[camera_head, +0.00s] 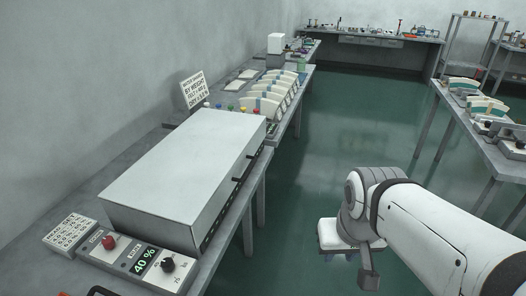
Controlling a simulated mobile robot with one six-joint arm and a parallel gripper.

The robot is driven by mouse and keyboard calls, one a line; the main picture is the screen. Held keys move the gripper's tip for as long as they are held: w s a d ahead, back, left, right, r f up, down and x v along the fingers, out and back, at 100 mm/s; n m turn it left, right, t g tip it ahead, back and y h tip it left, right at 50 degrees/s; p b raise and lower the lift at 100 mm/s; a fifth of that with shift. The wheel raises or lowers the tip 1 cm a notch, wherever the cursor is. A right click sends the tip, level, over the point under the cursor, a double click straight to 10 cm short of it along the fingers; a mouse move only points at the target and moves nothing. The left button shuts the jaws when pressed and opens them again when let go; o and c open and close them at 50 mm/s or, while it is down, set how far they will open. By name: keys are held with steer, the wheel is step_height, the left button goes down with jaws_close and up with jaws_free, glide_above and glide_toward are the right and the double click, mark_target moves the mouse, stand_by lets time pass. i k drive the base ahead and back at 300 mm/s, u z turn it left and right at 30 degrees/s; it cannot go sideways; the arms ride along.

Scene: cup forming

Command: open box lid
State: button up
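A large grey box with a flat, closed lid (185,160) stands on the bench at the left. A dark handle (243,165) shows on its right-hand front side. My gripper (345,256) is at the lower middle, out over the floor to the right of the box and apart from it. Its fingers are mostly hidden beneath the wrist, so I cannot tell whether it is open or shut. The inside of the box is hidden by the lid.
A control panel (136,262) with a red button, a dial and a green "40 %" display sits before the box. A sign (192,91) and racks of pale plates (268,97) stand behind it. Another bench (480,130) is at the right. Green floor (345,125) lies clear between.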

mark_target(188, 176)
steer(key=u, duration=0.15)
steer(key=i, duration=0.9)
steer(key=z, duration=0.05)
